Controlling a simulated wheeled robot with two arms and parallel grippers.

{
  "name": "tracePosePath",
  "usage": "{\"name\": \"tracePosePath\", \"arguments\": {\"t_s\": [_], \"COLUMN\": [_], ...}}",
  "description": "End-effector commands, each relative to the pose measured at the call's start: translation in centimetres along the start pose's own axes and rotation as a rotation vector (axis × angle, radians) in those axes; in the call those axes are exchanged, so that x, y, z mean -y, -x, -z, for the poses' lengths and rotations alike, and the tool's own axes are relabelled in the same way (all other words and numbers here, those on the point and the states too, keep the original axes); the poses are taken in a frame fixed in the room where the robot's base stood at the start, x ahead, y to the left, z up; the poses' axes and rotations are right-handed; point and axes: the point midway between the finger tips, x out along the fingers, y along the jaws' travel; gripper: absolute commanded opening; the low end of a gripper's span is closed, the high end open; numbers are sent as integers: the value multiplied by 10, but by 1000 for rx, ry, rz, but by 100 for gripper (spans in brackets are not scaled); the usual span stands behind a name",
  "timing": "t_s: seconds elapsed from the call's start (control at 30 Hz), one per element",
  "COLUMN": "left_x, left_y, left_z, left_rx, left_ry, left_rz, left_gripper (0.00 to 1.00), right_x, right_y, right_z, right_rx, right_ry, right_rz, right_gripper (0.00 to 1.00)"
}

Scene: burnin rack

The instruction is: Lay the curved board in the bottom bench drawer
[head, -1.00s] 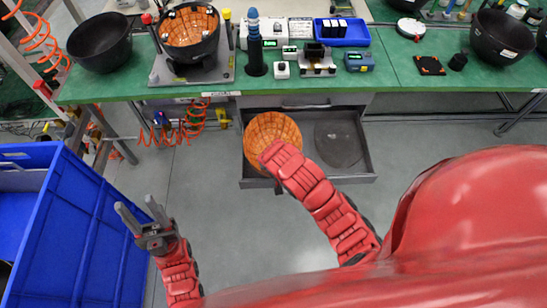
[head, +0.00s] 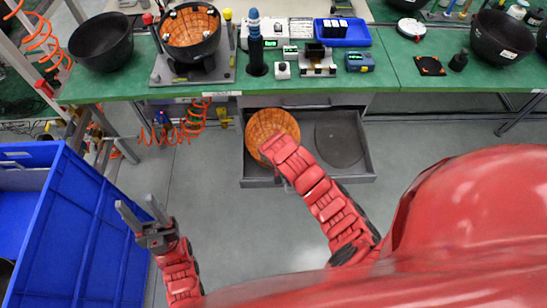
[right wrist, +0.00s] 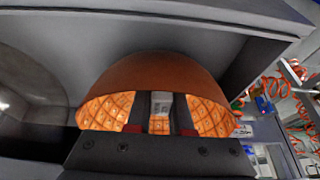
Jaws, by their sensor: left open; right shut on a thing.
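The curved board (head: 268,128) is an orange, bowl-shaped piece with a grid pattern, over the left part of the open bench drawer (head: 320,181). My right arm reaches down to it. The right gripper is hidden behind the arm in the head view. In the right wrist view, the right gripper (right wrist: 160,115) is shut on the rim of the curved board (right wrist: 160,72), inside the grey drawer walls. I cannot tell whether the board touches the drawer floor. My left gripper (head: 138,207) is open and empty above the floor, beside the blue bin.
A dark round shape (head: 338,145) lies in the drawer's right part. The green bench (head: 420,77) above holds a fixture with another orange-lined bowl (head: 190,27), black bowls (head: 101,42) and devices. A blue bin (head: 75,235) stands at left. The middle floor is clear.

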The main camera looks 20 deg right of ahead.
Motion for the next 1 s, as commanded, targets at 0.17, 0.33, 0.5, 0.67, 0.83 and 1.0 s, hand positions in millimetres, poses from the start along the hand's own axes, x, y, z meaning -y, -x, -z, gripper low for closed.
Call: {"name": "tracePosePath", "arguments": {"t_s": [0.17,0.33,0.5,0.67,0.83,1.0], "left_x": [0,0,0,0,0,0], "left_y": [1,1,1,0,1,4], "left_z": [0,0,0,0,0,-1], "left_rx": [0,0,0,0,0,0], "left_ry": [0,0,0,0,0,0], "left_rz": [0,0,0,0,0,0], "left_gripper": [50,50,50,50,50,50], "right_x": [0,0,0,0,0,0], "right_y": [-2,-2,-1,7,30,61], "right_z": [-1,-1,0,1,2,1], "right_rx": [0,0,0,-2,-5,-4], "right_ry": [0,0,0,-1,0,-1], "right_rz": [0,0,0,2,3,2], "right_gripper": [39,49,49,49,49,49]}}
